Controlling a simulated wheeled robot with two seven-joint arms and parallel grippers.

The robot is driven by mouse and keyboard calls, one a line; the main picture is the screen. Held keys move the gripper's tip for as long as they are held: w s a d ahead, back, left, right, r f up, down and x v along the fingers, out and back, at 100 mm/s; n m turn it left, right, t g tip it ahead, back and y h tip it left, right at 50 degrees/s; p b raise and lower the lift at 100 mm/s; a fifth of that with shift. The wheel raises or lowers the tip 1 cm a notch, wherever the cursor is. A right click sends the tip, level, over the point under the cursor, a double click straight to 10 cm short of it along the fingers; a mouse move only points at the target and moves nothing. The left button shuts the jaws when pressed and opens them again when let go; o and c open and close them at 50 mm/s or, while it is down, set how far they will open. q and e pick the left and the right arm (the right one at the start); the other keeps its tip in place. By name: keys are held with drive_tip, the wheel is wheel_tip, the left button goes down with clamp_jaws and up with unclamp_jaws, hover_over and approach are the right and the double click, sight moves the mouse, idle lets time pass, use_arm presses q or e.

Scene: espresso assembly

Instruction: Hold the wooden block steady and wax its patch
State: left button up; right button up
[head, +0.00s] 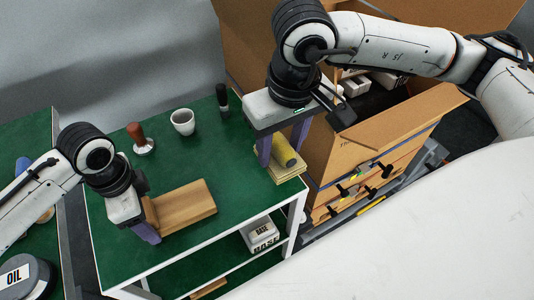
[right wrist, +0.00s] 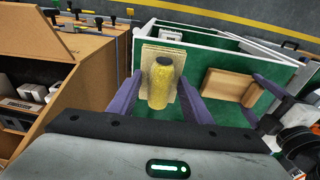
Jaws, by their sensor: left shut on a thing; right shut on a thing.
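The wooden block (head: 183,206) lies on the green table top, its left end at my left gripper (head: 147,222). That gripper is shut on the block's left end, which it partly covers. The block also shows in the right wrist view (right wrist: 229,85), at the right. My right gripper (head: 283,148) points down at the table's right corner, its purple fingers on either side of a yellow cylinder (head: 284,151) with a dark end. It is shut on this cylinder, which is over a pale board stack (right wrist: 145,54). I cannot make out a distinct patch on the block.
A brown-handled tamper (head: 140,142), a white cup (head: 183,122) and a black bottle (head: 222,100) stand at the table's back. A cardboard-coloured cabinet (head: 350,150) stands close on the right. White boxes (head: 262,234) sit on the lower shelf. The table's middle is clear.

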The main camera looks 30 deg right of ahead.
drive_tip(key=w+a+f+n, duration=0.1)
drive_tip(key=w+a+n, duration=0.15)
drive_tip(key=a, duration=0.25)
drive_tip(key=w+a+f+n+y, duration=0.1)
drive_tip(key=w+a+n, duration=0.15)
drive_tip(key=a, duration=0.25)
drive_tip(key=w+a+f+n, duration=0.1)
drive_tip(key=w+a+n, duration=0.1)
drive_tip(key=a+n, duration=0.3)
drive_tip(key=shift+m, duration=0.5)
drive_tip(key=f, duration=0.2)
drive_tip(key=a+f, duration=0.1)
drive_tip(key=f, duration=0.2)
drive_tip(key=shift+s+a+f, duration=0.1)
drive_tip(key=shift+a, duration=0.1)
drive_tip(key=a, duration=0.3)
drive_tip(key=shift+a+f, duration=0.2)
drive_tip(key=shift+a, duration=0.7)
drive_tip(key=shift+s+a+f+g, duration=0.1)
drive_tip(key=shift+a+f+g, duration=0.1)
drive_tip(key=shift+a+g, duration=0.1)
drive_tip(key=shift+f, duration=0.1)
